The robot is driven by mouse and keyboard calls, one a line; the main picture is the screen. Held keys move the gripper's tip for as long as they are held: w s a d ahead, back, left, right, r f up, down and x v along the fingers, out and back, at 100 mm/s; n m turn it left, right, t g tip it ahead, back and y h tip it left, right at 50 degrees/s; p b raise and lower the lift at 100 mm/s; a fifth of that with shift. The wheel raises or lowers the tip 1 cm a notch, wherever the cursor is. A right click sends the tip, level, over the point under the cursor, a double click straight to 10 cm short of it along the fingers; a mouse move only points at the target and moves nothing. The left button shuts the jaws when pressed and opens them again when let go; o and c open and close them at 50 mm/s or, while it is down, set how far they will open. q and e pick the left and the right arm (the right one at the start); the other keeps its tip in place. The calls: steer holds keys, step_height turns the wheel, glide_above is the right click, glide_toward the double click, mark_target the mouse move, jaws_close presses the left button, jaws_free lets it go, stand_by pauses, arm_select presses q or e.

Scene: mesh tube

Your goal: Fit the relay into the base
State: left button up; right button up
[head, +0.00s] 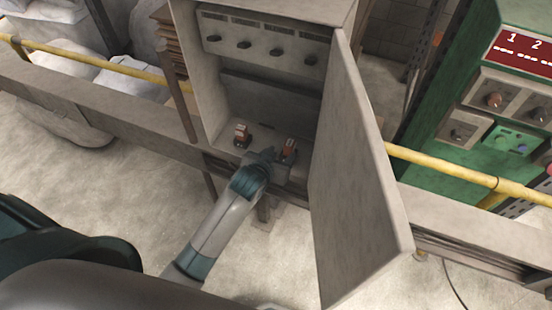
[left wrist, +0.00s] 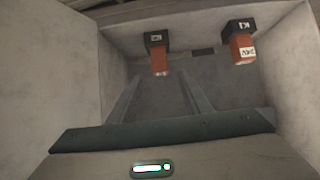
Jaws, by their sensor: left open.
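In the head view, two small relay-like blocks stand low inside the grey cabinet (head: 212,80): a left block (head: 241,135) and an orange and dark right block (head: 289,148). My left gripper (head: 272,155) is at the cabinet's lower opening, close beside the right block. In the left wrist view, the open, empty fingers (left wrist: 162,82) point toward an orange block with a black end (left wrist: 159,52). A similar block with a white label (left wrist: 242,46) is to its right. I cannot tell which one is the relay's base. My right gripper is out of view.
The cabinet door (head: 358,170) hangs open to the right of my left arm. A row of knobs (head: 245,44) is on the cabinet's upper panel. A yellow rail (head: 440,170) and a green control console (head: 480,100) are on the right.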

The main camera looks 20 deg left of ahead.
arm_select(q)
steer(key=shift+v, duration=1.75)
steer(key=s+a+f+g, duration=0.15)
steer(key=s+f, duration=0.35)
steer(key=f, duration=0.6)
steer(key=s+f+m+g, duration=0.15)
steer(key=s+f, duration=0.25)
steer(key=f, duration=0.6)
steer(key=s+f+g, duration=0.2)
steer(key=s+f, duration=0.3)
steer(key=f, duration=0.6)
steer(key=s+a+f+g, duration=0.1)
steer(key=s+f, duration=0.5)
steer(key=s, duration=0.6)
steer(key=s+a+f+g, duration=0.2)
steer(key=s+f, duration=0.4)
steer(key=s, duration=0.6)
steer(key=s+a+f+g, duration=0.1)
steer(key=s+f+g, duration=0.1)
steer(key=s+f, duration=0.5)
steer(key=s, duration=0.4)
steer(key=shift+s+a, duration=0.35)
steer(key=shift+s, duration=0.05)
steer(key=shift+m, duration=0.25)
